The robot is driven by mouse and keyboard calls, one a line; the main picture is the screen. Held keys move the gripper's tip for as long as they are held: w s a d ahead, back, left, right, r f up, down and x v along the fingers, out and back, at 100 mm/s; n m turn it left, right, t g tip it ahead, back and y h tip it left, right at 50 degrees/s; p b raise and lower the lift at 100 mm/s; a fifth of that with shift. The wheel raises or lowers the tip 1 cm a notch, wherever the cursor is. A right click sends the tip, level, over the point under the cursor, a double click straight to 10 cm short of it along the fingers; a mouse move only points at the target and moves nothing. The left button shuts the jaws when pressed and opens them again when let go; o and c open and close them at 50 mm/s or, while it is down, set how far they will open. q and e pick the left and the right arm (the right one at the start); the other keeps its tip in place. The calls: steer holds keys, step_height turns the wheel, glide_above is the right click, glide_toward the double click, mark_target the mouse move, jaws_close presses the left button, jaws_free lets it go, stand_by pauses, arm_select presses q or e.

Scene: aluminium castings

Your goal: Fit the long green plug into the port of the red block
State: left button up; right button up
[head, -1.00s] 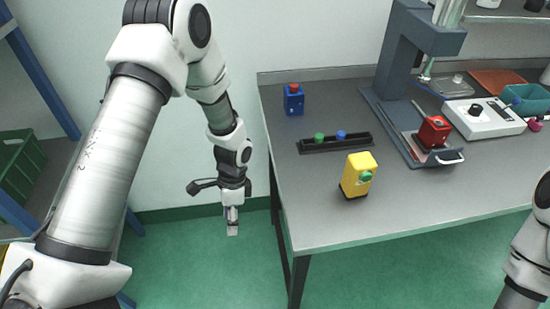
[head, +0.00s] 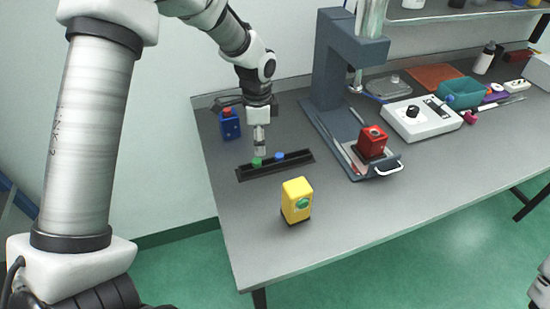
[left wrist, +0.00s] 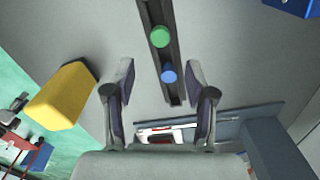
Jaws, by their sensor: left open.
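The red block (head: 371,146) stands on the base of the grey press, with a dark port-like spot on its upper face. A green plug (head: 257,162) stands in the black rack (head: 300,162), beside a blue plug (head: 279,156). In the left wrist view the green plug (left wrist: 160,37) and blue plug (left wrist: 169,73) show as round heads. Another green piece (head: 302,203) sits in the yellow block's face. Plug lengths are hidden. My left gripper (head: 260,151) is open and empty, above the rack near its green plug; its fingers (left wrist: 160,72) show apart. My right gripper is out of view.
The yellow block (head: 296,192) stands in front of the rack. A blue block (head: 229,126) with a red top stands behind its left end. The grey press (head: 332,70) and a white control box (head: 420,118) stand to the right. The front tabletop is clear.

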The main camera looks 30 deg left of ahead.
mark_target(258, 160)
arm_select(q)
steer(key=f, duration=0.1)
steer(key=f+p, duration=0.1)
steer(key=s+a+f, duration=0.1)
steer(key=shift+f, duration=0.15)
steer(key=f, duration=0.3)
steer(key=shift+w+d+p, duration=0.1)
steer(key=shift+w+p, duration=0.15)
steer(key=shift+p, duration=0.15)
steer(key=shift+w+f, duration=0.15)
steer(key=shift+f, duration=0.15)
steer(key=shift+c, duration=0.3)
steer(key=shift+s+r, duration=0.1)
steer(key=shift+s, duration=0.15)
steer(key=c, duration=0.7)
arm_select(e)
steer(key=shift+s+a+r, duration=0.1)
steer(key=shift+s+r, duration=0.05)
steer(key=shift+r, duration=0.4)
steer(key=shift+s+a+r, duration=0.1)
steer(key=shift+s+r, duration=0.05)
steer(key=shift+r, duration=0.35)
